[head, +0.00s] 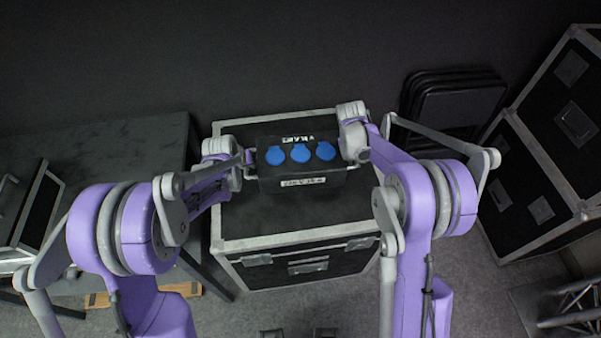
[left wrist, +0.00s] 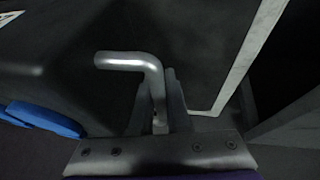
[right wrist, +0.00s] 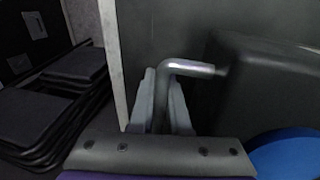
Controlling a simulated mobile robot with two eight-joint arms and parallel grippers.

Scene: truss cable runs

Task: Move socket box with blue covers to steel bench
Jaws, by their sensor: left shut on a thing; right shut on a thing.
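The socket box (head: 300,175) is black with blue round covers (head: 301,153) on its top. In the head view it is at the top of a black flight case with metal edges (head: 290,222); I cannot tell whether it touches the lid. My left gripper (head: 248,163) is shut on the metal handle (left wrist: 135,62) at the box's left end. My right gripper (head: 362,155) is shut on the handle (right wrist: 190,68) at its right end. The steel bench is probably the dark-topped table (head: 110,145) at the left.
A case (head: 38,210) with metal trim stands on the table's left part. Folded black chairs (head: 455,105) lean at the back right. Large flight cases (head: 545,150) stand at the right. The table's right part looks clear.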

